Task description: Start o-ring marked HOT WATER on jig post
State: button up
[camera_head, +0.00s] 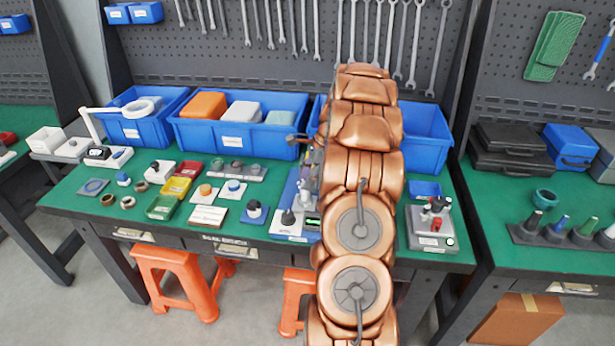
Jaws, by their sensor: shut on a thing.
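My copper arm rises through the middle of the head view and hides part of the bench. Left of the arm stands a blue and white fixture with a dark cone-shaped post (288,217), possibly the jig post. No HOT WATER marking is readable.
Blue bins (237,136) line the back below a tool pegboard (225,60). A grey device (430,240) stands right of my arm. Orange stools (180,280) are below the bench.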

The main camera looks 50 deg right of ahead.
jog(key=o, duration=0.9)
jog(key=shift+o, duration=0.2)
jog(key=shift+r+p, duration=1.5)
jog(key=shift+r, duration=1.95)
